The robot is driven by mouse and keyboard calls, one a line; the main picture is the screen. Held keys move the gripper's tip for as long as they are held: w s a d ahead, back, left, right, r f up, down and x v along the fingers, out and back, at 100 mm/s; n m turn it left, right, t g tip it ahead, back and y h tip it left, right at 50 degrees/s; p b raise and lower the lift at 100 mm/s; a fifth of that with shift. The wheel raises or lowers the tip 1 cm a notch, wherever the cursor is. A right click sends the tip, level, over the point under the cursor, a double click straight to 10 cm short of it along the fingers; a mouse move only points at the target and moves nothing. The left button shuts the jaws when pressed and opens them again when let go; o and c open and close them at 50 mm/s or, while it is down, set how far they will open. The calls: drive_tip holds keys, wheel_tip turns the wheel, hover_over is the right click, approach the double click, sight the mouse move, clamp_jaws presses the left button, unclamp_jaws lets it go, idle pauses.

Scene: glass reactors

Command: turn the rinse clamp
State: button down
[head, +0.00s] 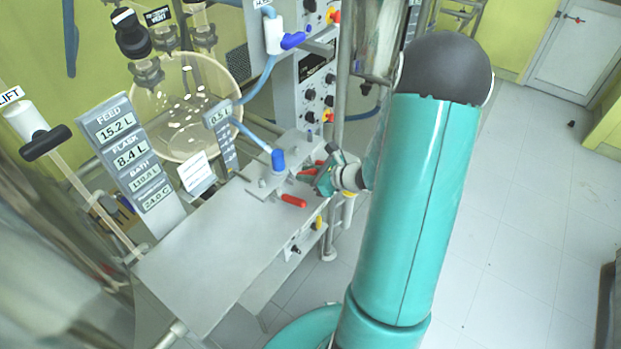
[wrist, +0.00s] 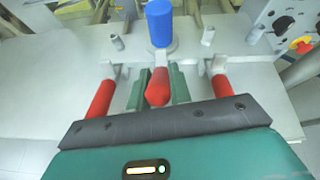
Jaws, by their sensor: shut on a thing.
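Three red clamp handles stand in a row on the grey plate in the wrist view: a left one (wrist: 99,98), a middle one (wrist: 158,88) and a right one (wrist: 222,92). My gripper (wrist: 158,92) is shut on the middle red handle, with a green finger on each side of it. The middle handle lies in line with an upright blue fitting (wrist: 160,22). No label shows which handle is the rinse clamp. In the head view my gripper (head: 318,182) reaches the bench edge, where one red handle (head: 293,201) shows clearly and it partly hides the others.
A control panel with knobs (head: 315,90) stands behind my gripper, and a metal post is close by. The grey bench top (head: 210,250) is clear at left. A glass vessel (head: 185,105) stands behind.

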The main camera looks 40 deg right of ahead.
sight(293, 171)
drive_tip(key=w+r+g, duration=0.1)
drive_tip(key=g, duration=0.1)
drive_tip(key=w+g+h, duration=0.1)
drive_tip(key=shift+a+r+g+h, duration=0.3)
drive_tip(key=shift+a+r+g, duration=0.05)
drive_tip(key=shift+g, duration=0.05)
drive_tip(key=shift+w+a+r+g+h, duration=0.15)
drive_tip(key=shift+w+g+h, duration=0.1)
drive_tip(key=shift+w+g, duration=0.25)
drive_tip(key=shift+w+a+r+g+h, duration=0.15)
drive_tip(key=shift+w+g+h, duration=0.1)
drive_tip(key=shift+g, duration=0.45)
drive_tip(key=shift+w+a+g+h, duration=0.2)
drive_tip(key=shift+w+g+h, duration=0.3)
drive_tip(key=shift+g, duration=0.7)
drive_tip(key=shift+w, duration=0.15)
drive_tip(key=c, duration=1.3)
unclamp_jaws()
